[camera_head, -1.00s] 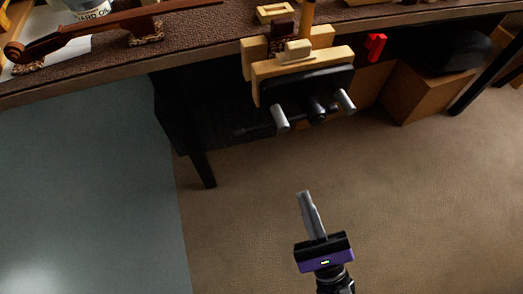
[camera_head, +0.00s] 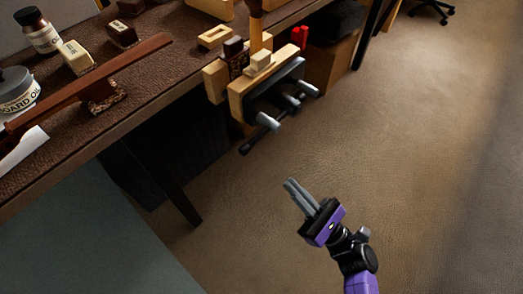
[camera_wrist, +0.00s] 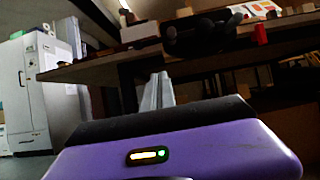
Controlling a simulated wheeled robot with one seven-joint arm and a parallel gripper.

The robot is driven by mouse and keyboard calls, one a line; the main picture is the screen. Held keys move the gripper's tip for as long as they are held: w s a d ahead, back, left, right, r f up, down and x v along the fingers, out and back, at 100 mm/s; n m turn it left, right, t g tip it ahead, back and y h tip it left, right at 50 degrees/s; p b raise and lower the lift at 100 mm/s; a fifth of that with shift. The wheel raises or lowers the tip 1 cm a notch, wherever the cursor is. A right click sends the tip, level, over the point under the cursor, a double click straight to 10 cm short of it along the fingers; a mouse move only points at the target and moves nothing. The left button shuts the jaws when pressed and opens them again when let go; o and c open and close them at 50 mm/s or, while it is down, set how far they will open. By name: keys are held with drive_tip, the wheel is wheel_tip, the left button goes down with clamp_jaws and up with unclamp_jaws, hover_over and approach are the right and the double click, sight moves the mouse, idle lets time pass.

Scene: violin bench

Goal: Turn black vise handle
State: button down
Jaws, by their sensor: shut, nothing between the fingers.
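The bench vise (camera_head: 262,88) has wooden jaws and a black metal front, and is fixed to the bench edge in the head view. In the wrist view the vise (camera_wrist: 205,36) is a dark shape above and beyond my fingers; the handle is too dark there to make out. My gripper (camera_head: 290,184) is shut and empty, in front of and below the vise, clearly apart from the handle.
The workbench (camera_head: 150,98) holds a violin neck (camera_head: 130,58), bottles and small blocks. A red clamp (camera_head: 300,37) hangs at its edge. A cardboard box (camera_head: 330,62) stands under the bench, right of the vise. A dark bench leg (camera_head: 172,190) stands at left. The floor around my gripper is clear.

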drive_tip(key=w+a+r+b, duration=0.1)
drive_tip(key=w+a+r, duration=0.4)
drive_tip(key=r, duration=0.3)
drive_tip(key=shift+a, duration=0.6)
